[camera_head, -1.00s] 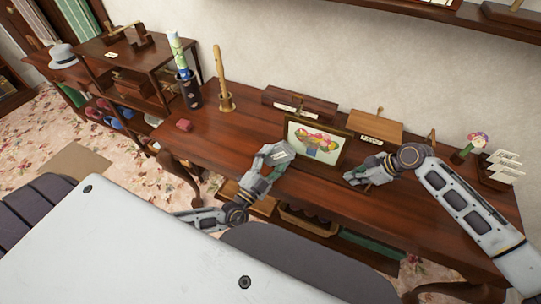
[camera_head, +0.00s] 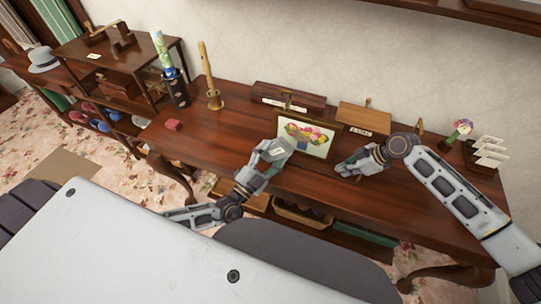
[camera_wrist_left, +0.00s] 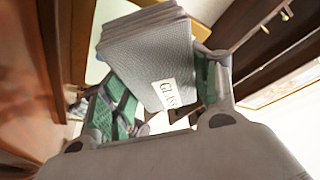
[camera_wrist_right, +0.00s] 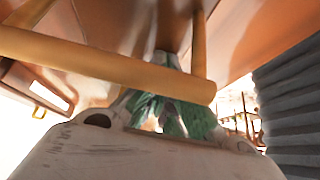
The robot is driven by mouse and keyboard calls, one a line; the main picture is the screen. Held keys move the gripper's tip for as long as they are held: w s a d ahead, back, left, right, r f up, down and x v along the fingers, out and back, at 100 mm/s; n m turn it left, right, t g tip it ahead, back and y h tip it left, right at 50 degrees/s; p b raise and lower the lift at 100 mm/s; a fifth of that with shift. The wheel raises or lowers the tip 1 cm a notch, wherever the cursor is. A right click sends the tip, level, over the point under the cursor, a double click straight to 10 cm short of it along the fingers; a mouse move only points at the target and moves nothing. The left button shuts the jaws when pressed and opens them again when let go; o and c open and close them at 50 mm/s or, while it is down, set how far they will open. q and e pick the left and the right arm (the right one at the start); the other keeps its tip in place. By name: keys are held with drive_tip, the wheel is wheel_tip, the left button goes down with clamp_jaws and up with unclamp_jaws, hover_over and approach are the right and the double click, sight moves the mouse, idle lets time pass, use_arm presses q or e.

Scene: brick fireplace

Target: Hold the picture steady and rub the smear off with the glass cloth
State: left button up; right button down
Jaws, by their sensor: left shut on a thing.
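The framed picture (camera_head: 318,148), a bowl of colourful fruit, stands tilted back on the desk. My left gripper (camera_head: 275,150) is in front of its lower left part and hides some of it. In the left wrist view this gripper (camera_wrist_left: 165,100) is shut on the grey folded glass cloth (camera_wrist_left: 150,50), whose white label shows. I cannot tell whether the cloth touches the glass. My right gripper (camera_head: 360,162) is low over the desk, right of the picture. In the right wrist view a wooden rod (camera_wrist_right: 110,68) crosses before its fingers (camera_wrist_right: 170,110). I cannot make out the smear.
Behind are a long dark box (camera_head: 290,95) and a lighter wooden box (camera_head: 365,118). A letter rack (camera_head: 485,155) and flower (camera_head: 462,128) stand at right.

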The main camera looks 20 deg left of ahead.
sight(315, 139)
use_arm(q)
drive_tip(key=shift+w, duration=2.55)
drive_tip(key=shift+w, duration=1.05)
drive_tip(key=shift+d, duration=0.15)
drive_tip(key=shift+d, duration=1.65)
drive_tip(key=shift+d, duration=1.75)
drive_tip(key=shift+w+d, duration=0.1)
drive_tip(key=shift+d, duration=1.7)
